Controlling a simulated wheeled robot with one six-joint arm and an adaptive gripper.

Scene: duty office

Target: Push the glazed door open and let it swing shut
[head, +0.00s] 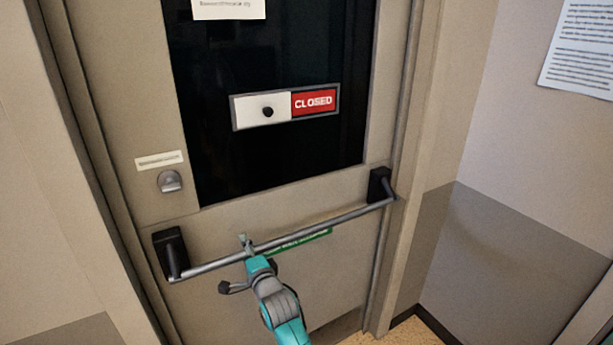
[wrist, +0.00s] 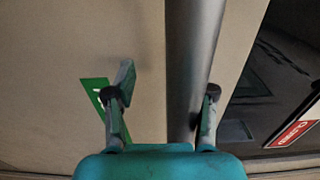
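The glazed door (head: 120,90) appears shut in its frame in the head view, with a dark glass pane (head: 270,155) in its upper part. A grey push bar (head: 330,219) runs across it between two black end brackets. My gripper (head: 248,250) is at the bar, left of its middle, with one finger showing above the bar. In the wrist view, the fingers (wrist: 163,98) are spread apart. The bar (wrist: 190,45) passes between them, close to the right finger. I cannot tell whether a finger touches the bar.
A red and white CLOSED sign (head: 286,106) is on the glass. A round lock (head: 169,181) sits left of the pane. A green label (head: 300,242) is behind the bar. A wall (head: 515,190) with a paper notice (head: 580,50) stands close on the right.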

